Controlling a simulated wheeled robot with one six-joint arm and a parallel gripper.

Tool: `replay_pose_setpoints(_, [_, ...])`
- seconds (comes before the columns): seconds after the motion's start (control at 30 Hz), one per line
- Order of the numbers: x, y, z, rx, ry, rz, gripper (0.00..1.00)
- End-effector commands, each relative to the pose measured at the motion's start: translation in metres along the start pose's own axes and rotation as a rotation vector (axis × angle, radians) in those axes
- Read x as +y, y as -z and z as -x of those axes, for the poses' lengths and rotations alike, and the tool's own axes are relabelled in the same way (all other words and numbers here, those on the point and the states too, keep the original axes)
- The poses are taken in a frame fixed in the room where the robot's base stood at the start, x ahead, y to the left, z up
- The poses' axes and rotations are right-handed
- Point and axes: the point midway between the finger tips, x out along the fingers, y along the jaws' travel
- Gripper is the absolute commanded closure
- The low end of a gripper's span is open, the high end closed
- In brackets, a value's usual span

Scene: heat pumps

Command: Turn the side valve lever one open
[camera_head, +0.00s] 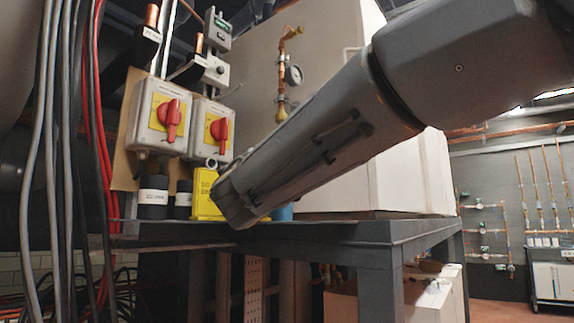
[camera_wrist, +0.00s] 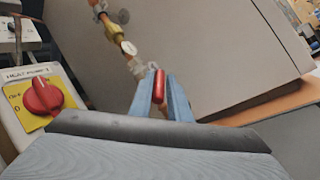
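In the wrist view a red valve lever (camera_wrist: 159,86) stands upright at the lower end of a copper pipe with brass fittings (camera_wrist: 112,32). The blue fingers of my gripper (camera_wrist: 160,92) are on either side of it, close together, and look shut on it. Whether both fingers press on it is hard to see. In the head view my gripper's fingers and the lever are hidden behind my arm. The upper part of the copper pipe (camera_head: 283,75) shows on the large beige unit there.
Two grey switch boxes with red rotary knobs (camera_head: 171,118) (camera_head: 220,131) are at the left. The wrist view shows one knob (camera_wrist: 43,97). A pressure gauge (camera_head: 294,75) sits by the pipe. A yellow box (camera_head: 204,194) stands on the dark metal bench (camera_head: 330,232). Cables (camera_head: 62,130) hang far left.

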Motion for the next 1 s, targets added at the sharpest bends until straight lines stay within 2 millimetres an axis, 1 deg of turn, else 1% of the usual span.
replay_pose_setpoints(0.03, [-0.001,0.001,0.000,0.002,0.001,0.001,0.75])
replay_pose_setpoints(0.07, [-0.001,0.001,0.000,0.001,0.001,0.001,0.70])
replay_pose_setpoints(0.1, [0.000,0.001,0.000,0.001,0.000,0.001,0.68])
replay_pose_setpoints(0.37, [0.001,0.000,0.000,0.000,-0.002,0.000,0.68])
replay_pose_setpoints(0.47, [0.001,0.000,0.006,0.001,-0.003,0.000,0.68])
replay_pose_setpoints(0.57, [0.001,0.001,0.019,0.002,-0.004,-0.001,0.68])
replay_pose_setpoints(0.8, [0.001,0.000,0.059,0.002,-0.004,0.000,0.68])
replay_pose_setpoints(0.9, [0.001,0.001,0.070,0.002,-0.003,0.000,0.68])
replay_pose_setpoints(1.0, [0.000,0.000,0.076,0.001,-0.002,0.001,0.68])
